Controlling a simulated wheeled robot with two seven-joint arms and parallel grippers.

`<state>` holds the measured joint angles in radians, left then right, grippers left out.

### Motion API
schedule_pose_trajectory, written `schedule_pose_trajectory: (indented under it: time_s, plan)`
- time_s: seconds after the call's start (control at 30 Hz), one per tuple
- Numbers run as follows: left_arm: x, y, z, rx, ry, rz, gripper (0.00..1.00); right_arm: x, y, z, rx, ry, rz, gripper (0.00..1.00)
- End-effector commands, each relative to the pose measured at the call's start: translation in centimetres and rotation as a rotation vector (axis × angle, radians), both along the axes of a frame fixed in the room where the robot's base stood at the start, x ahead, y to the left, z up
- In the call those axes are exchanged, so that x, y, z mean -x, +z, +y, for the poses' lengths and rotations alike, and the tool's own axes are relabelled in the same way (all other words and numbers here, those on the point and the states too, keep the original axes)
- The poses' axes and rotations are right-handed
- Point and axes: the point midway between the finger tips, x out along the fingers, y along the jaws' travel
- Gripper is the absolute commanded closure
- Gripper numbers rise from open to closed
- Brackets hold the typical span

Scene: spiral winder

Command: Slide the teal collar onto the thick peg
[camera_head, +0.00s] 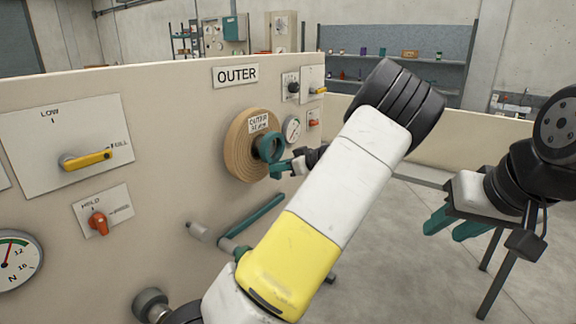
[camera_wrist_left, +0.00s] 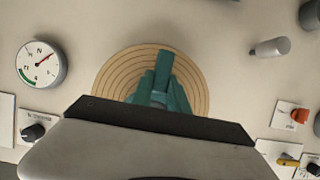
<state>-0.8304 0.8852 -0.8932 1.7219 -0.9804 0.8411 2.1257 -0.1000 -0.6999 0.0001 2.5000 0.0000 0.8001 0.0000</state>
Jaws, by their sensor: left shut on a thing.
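The teal collar (camera_head: 267,146) is a ring in front of the wooden ringed disc (camera_head: 243,160) on the panel. My left gripper (camera_head: 283,168) is shut on the collar's near side. In the left wrist view, my teal fingers (camera_wrist_left: 160,90) point at the ringed disc (camera_wrist_left: 113,78); collar and fingers blend there. Whether the collar touches the disc or surrounds anything, I cannot tell. A grey peg (camera_head: 198,231) sticks out lower left of the disc and shows in the left wrist view (camera_wrist_left: 268,47); whether it is the thick peg is unclear. My right gripper (camera_head: 455,222) is open and empty.
An OUTER sign (camera_head: 235,75) is above the disc, a round gauge (camera_head: 291,128) to its right. A teal-and-grey crank (camera_head: 250,217) sits below. Yellow (camera_head: 86,159) and orange (camera_head: 98,223) switches are at left. Open floor lies right of the panel.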

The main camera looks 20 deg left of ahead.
Motion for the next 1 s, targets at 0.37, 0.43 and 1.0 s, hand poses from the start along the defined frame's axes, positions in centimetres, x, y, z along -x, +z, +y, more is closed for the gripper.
schedule_pose_trajectory:
  time_s: [0.37,0.43,1.0]
  plan:
    - [1.4,0.1,-4.1,0.001,-0.002,-0.002,1.00,0.0,0.0,0.0,0.000,0.000,0.000,0.64]
    - [1.7,0.1,-4.8,0.001,-0.001,-0.002,1.00,0.0,0.0,0.0,0.000,0.000,0.000,0.64]
    - [3.8,0.7,-10.6,0.001,-0.001,-0.002,1.00,0.0,0.0,0.0,0.000,0.000,0.000,0.64]
